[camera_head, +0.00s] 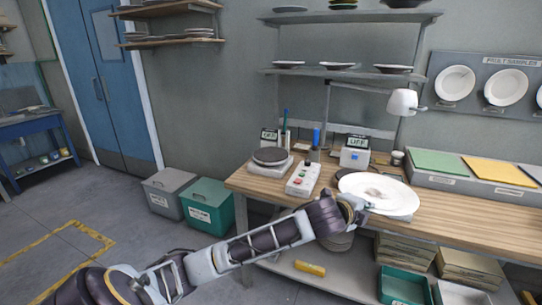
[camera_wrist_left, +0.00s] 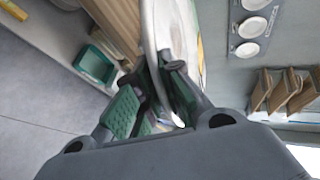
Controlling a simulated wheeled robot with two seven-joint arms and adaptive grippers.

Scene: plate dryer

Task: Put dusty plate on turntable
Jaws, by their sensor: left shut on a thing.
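A large white plate (camera_head: 385,193) with a grey-brown dusty smudge in its middle is held over the front part of the wooden workbench (camera_head: 450,212). My left gripper (camera_head: 358,204) is shut on the plate's near left rim. In the left wrist view the plate (camera_wrist_left: 148,30) shows nearly edge-on between the fingers of the left gripper (camera_wrist_left: 155,88). The turntable (camera_head: 270,156), a dark round disc on a pale base, stands at the bench's left end, left of the plate, with nothing on it. My right gripper is not in view.
A control box (camera_head: 302,179) with buttons stands between the turntable and the plate. Pen holders, displays reading OFF and a white lamp (camera_head: 403,101) stand behind. Green and yellow pads (camera_head: 437,162) lie at right. Grey and teal bins (camera_head: 207,205) stand on the floor at left.

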